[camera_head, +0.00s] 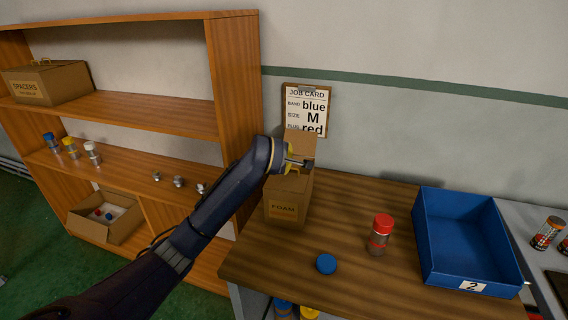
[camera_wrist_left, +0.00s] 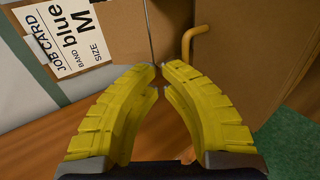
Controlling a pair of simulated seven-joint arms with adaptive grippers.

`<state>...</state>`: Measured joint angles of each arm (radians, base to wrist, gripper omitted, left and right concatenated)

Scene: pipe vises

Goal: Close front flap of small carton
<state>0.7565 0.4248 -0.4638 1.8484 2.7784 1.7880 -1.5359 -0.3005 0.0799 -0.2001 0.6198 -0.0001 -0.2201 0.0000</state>
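The small brown carton marked FOAM (camera_head: 285,212) stands on the wooden table below the job card. One flap (camera_head: 301,145) stands up at its far side. My left gripper (camera_head: 300,164) is at the carton's top, beside the raised flap. In the left wrist view the gripper's yellow fingers (camera_wrist_left: 160,78) have their tips almost together, with nothing visible between them. Cardboard (camera_wrist_left: 240,60) with a yellow hooked handle (camera_wrist_left: 190,40) lies just beyond the fingertips. My arm and gripper hide part of the carton's top, so the front flap's position is unclear. My right gripper is out of view.
A blue cap (camera_head: 326,264) and a red-capped jar (camera_head: 380,234) stand on the table to the right of the carton. A blue tray (camera_head: 427,215) is farther right. A wooden shelf (camera_head: 232,75) rises close on the left. The job card (camera_head: 307,105) hangs behind.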

